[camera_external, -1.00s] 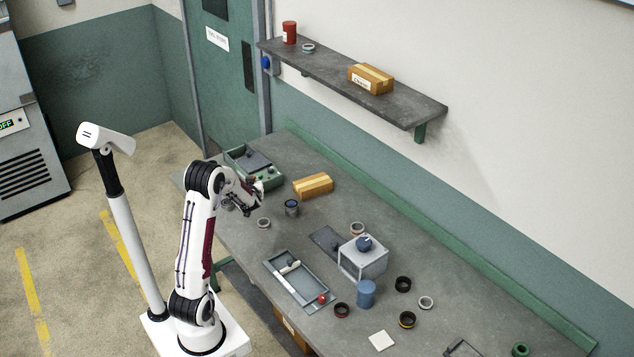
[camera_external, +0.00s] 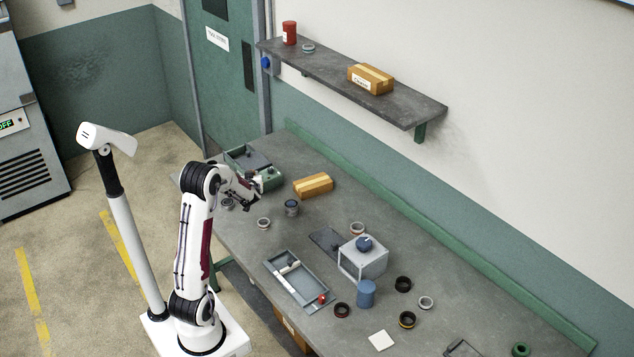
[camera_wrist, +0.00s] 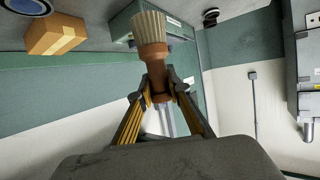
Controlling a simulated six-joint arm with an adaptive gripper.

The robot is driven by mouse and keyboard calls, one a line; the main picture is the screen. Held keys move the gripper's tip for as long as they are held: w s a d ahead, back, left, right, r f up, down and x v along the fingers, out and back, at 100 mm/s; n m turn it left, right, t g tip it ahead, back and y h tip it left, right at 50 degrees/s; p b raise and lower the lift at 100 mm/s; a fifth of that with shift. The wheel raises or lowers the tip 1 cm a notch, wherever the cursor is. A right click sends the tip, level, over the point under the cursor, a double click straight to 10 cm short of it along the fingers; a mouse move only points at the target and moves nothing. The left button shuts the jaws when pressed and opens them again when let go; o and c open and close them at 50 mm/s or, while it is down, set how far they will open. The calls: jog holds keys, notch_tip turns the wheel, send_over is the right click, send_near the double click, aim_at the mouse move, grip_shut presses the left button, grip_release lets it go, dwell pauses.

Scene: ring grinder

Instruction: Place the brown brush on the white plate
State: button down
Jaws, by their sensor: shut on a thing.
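In the wrist view my gripper (camera_wrist: 161,90) is shut on the brown brush (camera_wrist: 152,58), gripping its reddish-brown handle. The brush's pale bristles point away from the fingers, toward the top of the picture. In the external view my gripper (camera_external: 254,194) is above the far left part of the table; the brush is too small to make out clearly there. A flat white square plate (camera_external: 381,340) lies on the table near its front edge, well to the right of my gripper, with nothing on it.
A green-grey machine (camera_external: 262,178) stands just behind my gripper, with a cardboard box (camera_external: 313,185) to its right. A grey tray (camera_external: 297,285), a grey box with a blue knob (camera_external: 362,258), a blue cylinder (camera_external: 366,293) and several rings lie between my gripper and the plate.

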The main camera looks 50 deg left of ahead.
jog(key=shift+r, duration=0.1)
notch_tip(320, 180, up, 12)
jog(key=w+d+m+t+h, duration=0.2)
jog(key=w+d, duration=0.4)
jog(key=d, duration=0.4)
jog(key=w+d+m+t+h, duration=0.15)
jog(key=w+d, duration=0.35)
jog(key=d, duration=0.6)
jog(key=w+d+m+t+h, duration=0.1)
jog(key=w+d+m+h, duration=0.1)
jog(key=d, duration=0.9)
jog(key=w+d+m+t+h, duration=0.1)
jog(key=d+m, duration=0.1)
jog(key=d, duration=0.9)
jog(key=s+d+m+h, duration=0.25)
jog(key=s+d, duration=0.25)
jog(key=d, duration=0.7)
jog(key=s+d+m+h, duration=0.25)
jog(key=s+d, duration=0.35)
jog(key=d, duration=0.7)
jog(key=s+d+m+h, duration=0.25)
jog(key=s+d, duration=0.25)
jog(key=d, duration=0.7)
notch_tip(320, 180, down, 11)
jog(key=n, duration=0.1)
jog(key=shift+r+t, duration=0.15)
jog(key=shift+t, duration=0.2)
